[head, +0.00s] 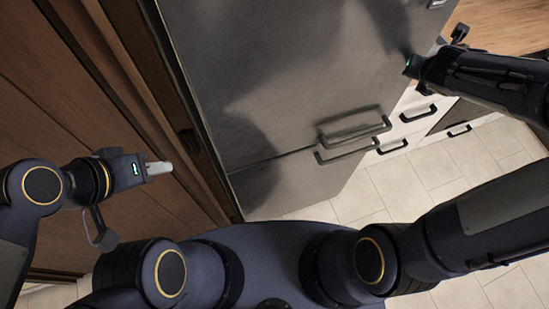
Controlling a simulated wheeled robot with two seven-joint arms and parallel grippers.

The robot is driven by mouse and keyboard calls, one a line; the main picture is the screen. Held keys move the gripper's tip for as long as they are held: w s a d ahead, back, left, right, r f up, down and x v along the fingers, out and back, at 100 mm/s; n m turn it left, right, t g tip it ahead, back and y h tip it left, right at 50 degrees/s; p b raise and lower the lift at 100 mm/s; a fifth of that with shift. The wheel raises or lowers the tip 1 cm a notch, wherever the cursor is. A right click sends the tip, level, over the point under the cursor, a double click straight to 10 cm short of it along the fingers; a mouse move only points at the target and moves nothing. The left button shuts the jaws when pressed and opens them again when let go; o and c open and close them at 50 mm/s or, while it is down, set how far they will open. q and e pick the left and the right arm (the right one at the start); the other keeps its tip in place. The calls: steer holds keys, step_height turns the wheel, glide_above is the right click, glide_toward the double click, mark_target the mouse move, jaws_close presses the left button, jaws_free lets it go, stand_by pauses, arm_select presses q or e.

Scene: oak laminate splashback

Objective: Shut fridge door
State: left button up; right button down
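The fridge (290,75) is a tall grey metal unit that fills the middle of the head view, seen steeply from above and tilted. A seam divides its upper door from a lower door (265,190), and dark bar handles (352,130) sit close to this seam on the right. I cannot tell from this angle how far a door stands from its frame. My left gripper (158,168) is left of the fridge, in front of wood panelling, with nothing visible in it; its pale fingers overlap. My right gripper (410,65) is at the upper door's right part, close to or touching it; its fingers are hardly visible.
Brown wood panelling (70,110) runs close along the left, near my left arm. White drawers (405,128) with dark handles and a wooden worktop (500,25) are at the right. Pale floor tiles (440,185) are bare at lower right.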

arm_select(q)
steer(key=shift+s+d+r, duration=0.1)
arm_select(e)
steer(key=shift+w+a+r, duration=0.2)
steer(key=shift+w+r, duration=0.05)
steer(key=shift+w, duration=0.3)
